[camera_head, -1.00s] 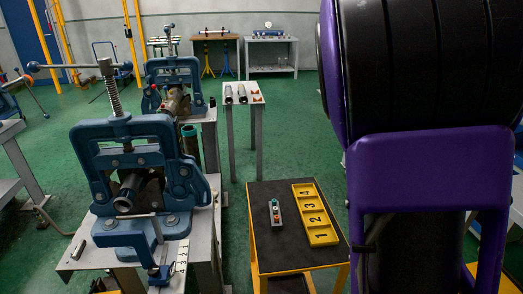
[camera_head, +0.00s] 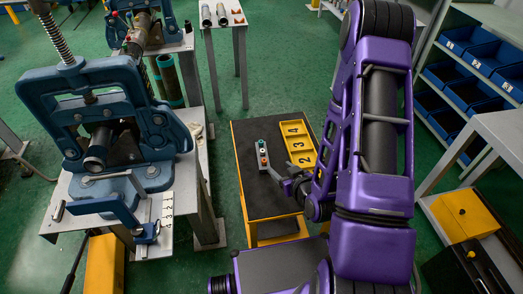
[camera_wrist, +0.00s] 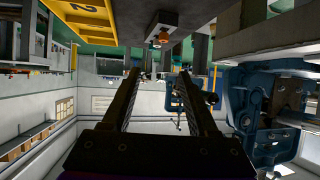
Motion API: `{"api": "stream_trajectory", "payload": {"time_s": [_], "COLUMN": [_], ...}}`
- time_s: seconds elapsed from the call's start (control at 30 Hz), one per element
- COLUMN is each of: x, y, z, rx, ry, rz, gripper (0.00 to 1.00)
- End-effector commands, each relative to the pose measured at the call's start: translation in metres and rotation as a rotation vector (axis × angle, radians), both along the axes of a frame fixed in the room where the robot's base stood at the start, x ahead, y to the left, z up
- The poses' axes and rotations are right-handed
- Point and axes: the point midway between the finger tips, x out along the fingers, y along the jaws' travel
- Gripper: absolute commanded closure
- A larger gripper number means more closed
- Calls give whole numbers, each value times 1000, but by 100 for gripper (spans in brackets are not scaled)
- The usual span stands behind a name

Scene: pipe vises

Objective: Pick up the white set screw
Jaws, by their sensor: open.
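A small grey block (camera_head: 262,157) with several coloured set screws stands on the black top of the yellow cart. In the wrist view the block (camera_wrist: 158,22) shows at the top, with an orange screw (camera_wrist: 163,38) on its near face. I cannot tell which screw is the white one; they are too small. My gripper (camera_head: 283,181) is low over the cart, just to the near right of the block. In the wrist view my gripper (camera_wrist: 160,75) has its two fingers apart with nothing between them, pointing toward the block but apart from it.
A yellow numbered tray (camera_head: 299,143) lies right of the block; part of the tray (camera_wrist: 88,18) also shows in the wrist view. A large blue pipe vise (camera_head: 100,120) stands on the grey bench at left. Blue bins (camera_head: 470,50) fill the shelf at right. Green floor separates bench and cart.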

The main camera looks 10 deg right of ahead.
Motion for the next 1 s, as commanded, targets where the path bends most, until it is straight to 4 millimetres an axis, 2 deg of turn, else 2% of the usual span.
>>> {"api": "stream_trajectory", "payload": {"time_s": [0.03,0.2,0.73,0.8,1.0], "x": [5,20,39,55,88], "y": [1,3,7,10,17], "z": [-7,-16,-27,-33,-50], "rx": [-3,-5,-8,-6,-5], "ry": [-5,-5,-5,-2,-1], "rz": [2,1,0,1,1], "gripper": [40,40,40,40,40]}}
